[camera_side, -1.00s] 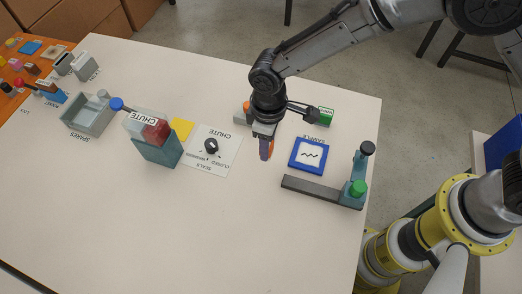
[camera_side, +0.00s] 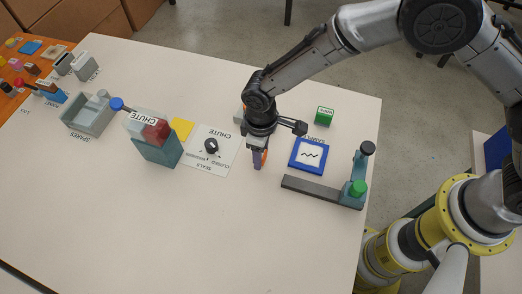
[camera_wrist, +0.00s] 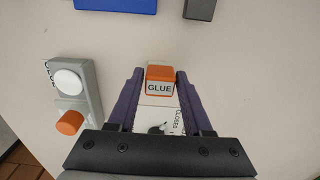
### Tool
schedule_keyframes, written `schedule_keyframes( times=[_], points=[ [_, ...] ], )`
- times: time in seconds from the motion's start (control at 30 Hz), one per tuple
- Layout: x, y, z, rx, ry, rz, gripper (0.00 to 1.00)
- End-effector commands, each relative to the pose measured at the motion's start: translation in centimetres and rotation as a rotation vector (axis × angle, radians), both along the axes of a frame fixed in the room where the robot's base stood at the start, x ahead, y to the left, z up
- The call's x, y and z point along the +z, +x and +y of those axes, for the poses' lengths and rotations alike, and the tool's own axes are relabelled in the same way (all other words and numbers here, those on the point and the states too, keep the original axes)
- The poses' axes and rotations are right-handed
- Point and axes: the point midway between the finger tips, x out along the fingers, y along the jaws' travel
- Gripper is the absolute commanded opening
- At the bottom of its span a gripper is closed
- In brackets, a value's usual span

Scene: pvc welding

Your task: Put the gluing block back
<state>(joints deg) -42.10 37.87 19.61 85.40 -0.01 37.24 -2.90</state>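The gluing block (camera_wrist: 160,78) is an orange block with a white "GLUE" label. My gripper (camera_wrist: 160,80) is shut on it, with one dark purple finger on each side. In the side view, a little orange of the block (camera_side: 265,155) shows at my gripper (camera_side: 259,160), between the dial card and the blue-framed sample. I cannot tell how high it is over the table. A grey station (camera_wrist: 91,88) with a white disc and an orange knob (camera_wrist: 70,122) stands left of my gripper in the wrist view. In the side view it is mostly hidden behind my wrist.
The dial card (camera_side: 222,137) lies left of my gripper, the blue-framed sample (camera_side: 295,162) to the right. A green block (camera_side: 324,115) stands behind it, and a dark bar fixture (camera_side: 315,190) at the front right. The chute box (camera_side: 157,150) is further left. The front table is clear.

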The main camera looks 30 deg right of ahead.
Motion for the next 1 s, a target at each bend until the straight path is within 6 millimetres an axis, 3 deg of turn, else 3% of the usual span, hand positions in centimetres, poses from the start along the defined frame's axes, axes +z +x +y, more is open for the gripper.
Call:
schedule_keyframes(
  times=[0.03, 0.1, 0.47, 0.57, 1.0],
  points=[
    [0.0, 0.0, 0.0, 0.000, 0.000, 0.000, 0.61],
    [0.0, 0.0, 0.0, 0.000, 0.000, 0.000, 0.71],
    [0.5, 0.0, 0.0, 0.000, 0.001, -0.001, 0.71],
    [1.7, 0.1, 0.1, 0.000, 0.003, -0.003, 0.71],
    [10.1, 0.1, 0.1, 0.000, 0.004, -0.004, 0.71]
  ],
)
